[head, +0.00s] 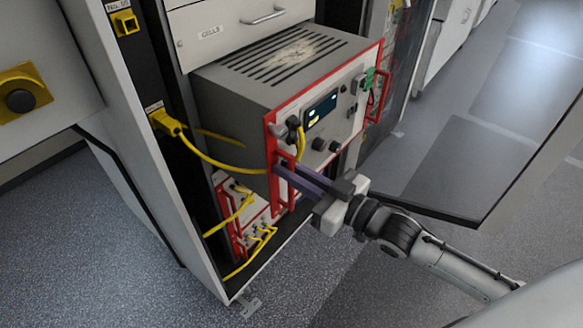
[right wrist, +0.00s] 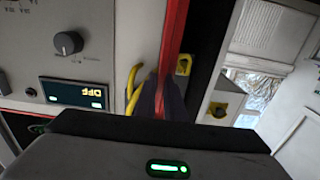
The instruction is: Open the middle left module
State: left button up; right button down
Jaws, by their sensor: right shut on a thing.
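The middle left module (head: 230,110) is a grey box with a vented top and a red-edged front panel. In the head view it juts well out of the rack below a drawer marked CELLS. Its front has a lit display (head: 321,108), also seen in the right wrist view (right wrist: 76,95), knobs and a yellow cable. My right gripper (head: 288,171) is shut on the red handle (right wrist: 173,45) at the left edge of the module's front. The fingers partly hide the handle's lower part. My left gripper is not in view.
Yellow cables (head: 213,163) run from the rack's left post to the module. A lower red-framed module (head: 262,228) sits in the rack beneath it. A cabinet door (head: 535,165) stands open at the right. The floor in front is clear.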

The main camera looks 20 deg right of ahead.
jog(key=c, duration=1.8)
grip_release()
jog(key=shift+s, duration=0.1)
jog(key=shift+c, duration=0.2)
jog(key=v, duration=1)
jog(key=shift+s, duration=0.15)
jog(key=s+a+f+m+g+h, duration=0.1)
jog(key=s+f, duration=0.3)
jog(key=f, duration=0.5)
jog(key=s+a+f+m+g+h, duration=0.1)
jog(key=s+a+f+g+h, duration=0.2)
jog(key=f, duration=0.5)
jog(key=s+a+f+m+g+h, duration=0.1)
jog(key=s+a+f+g+h, duration=0.1)
jog(key=s+f, duration=0.3)
notch_tip(320, 180, down, 5)
jog(key=shift+s+r+m+g, duration=0.15)
jog(key=shift+s+m+g, duration=0.25)
jog(key=shift+g, duration=0.3)
